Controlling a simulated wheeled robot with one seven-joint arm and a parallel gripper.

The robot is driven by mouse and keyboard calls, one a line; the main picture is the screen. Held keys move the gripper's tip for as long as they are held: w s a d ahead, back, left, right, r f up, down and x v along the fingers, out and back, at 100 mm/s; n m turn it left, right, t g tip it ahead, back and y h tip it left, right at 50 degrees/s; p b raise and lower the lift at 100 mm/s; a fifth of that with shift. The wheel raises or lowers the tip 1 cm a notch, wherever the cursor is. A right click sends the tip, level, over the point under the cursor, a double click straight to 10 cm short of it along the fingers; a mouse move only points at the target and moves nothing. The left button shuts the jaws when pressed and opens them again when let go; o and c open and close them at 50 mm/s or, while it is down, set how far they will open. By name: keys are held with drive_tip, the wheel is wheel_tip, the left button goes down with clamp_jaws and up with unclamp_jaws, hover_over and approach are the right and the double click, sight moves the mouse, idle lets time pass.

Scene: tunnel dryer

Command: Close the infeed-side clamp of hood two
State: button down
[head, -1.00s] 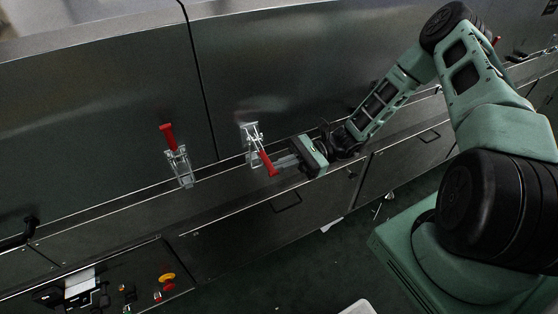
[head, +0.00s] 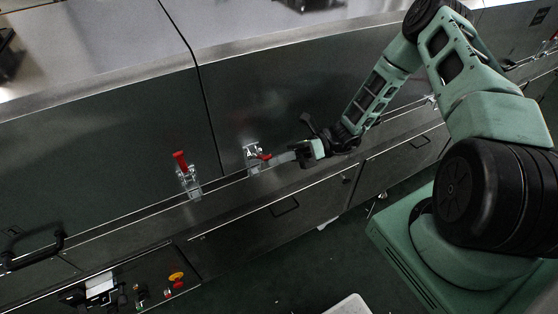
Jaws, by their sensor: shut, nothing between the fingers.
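Two silver toggle clamps with red handles sit along the lower edge of the dark hood panels, on either side of a vertical seam. The left clamp (head: 188,182) has its red handle (head: 180,160) standing upward. The right clamp (head: 253,155) has its red handle (head: 262,156) pointing out to the right, toward my gripper. My gripper (head: 278,158) is shut, with its fingertips right beside the end of that handle; I cannot tell if they touch. Nothing is held. The picture does not show which clamp is the infeed-side one.
A black grab handle (head: 34,252) is at the far left. A control panel with a yellow-and-red stop button (head: 176,279) is at the lower left. A drawer-like lower panel (head: 270,222) runs below the ledge. The dark floor (head: 270,285) in front looks mostly clear.

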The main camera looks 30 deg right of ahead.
drive_tip(key=shift+w+r+p, duration=0.35)
drive_tip(key=shift+w+r, duration=0.05)
drive_tip(key=shift+r, duration=0.2)
drive_tip(key=shift+d, duration=0.1)
idle(0.3)
drive_tip(key=d+b, duration=0.4)
drive_tip(key=d, duration=1.3)
drive_tip(key=shift+s+d+f+b, duration=0.15)
drive_tip(key=shift+s+f+b, duration=0.1)
drive_tip(key=shift+f+b, duration=0.1)
